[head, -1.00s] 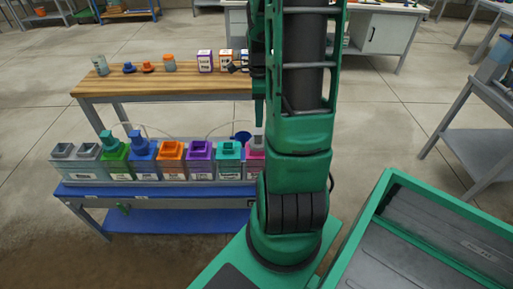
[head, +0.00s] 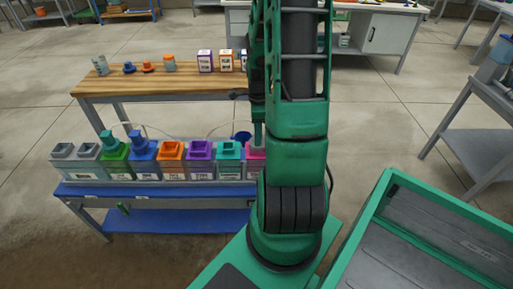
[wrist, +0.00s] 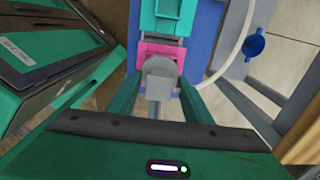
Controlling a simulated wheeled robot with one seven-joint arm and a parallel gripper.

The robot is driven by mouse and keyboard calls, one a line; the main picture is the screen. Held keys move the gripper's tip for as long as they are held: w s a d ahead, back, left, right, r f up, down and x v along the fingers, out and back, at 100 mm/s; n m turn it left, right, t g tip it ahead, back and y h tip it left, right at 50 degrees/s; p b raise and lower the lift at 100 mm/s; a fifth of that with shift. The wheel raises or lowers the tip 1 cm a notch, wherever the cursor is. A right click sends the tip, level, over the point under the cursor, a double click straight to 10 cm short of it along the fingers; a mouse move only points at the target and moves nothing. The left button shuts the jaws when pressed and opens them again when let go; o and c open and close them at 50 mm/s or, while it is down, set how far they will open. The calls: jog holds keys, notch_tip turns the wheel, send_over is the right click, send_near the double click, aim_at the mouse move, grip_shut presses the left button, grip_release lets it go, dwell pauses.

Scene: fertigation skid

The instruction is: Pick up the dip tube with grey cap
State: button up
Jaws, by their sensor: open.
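My gripper (wrist: 160,98) is open, with one green finger on each side of the grey cap. I cannot tell whether the fingers touch it. In the head view the pink tank (head: 256,156) stands at the right end of the row, partly behind my arm. My fingers hang just above it there, and the cap is mostly covered.
Teal (head: 229,151), purple (head: 200,151), orange and other coloured tanks stand in a row on the blue-topped bench (head: 90,190). A wooden table (head: 130,84) with boxes and caps stands behind. Floor left is clear.

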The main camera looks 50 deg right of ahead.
grip_shut()
jog(key=shift+r, duration=0.15)
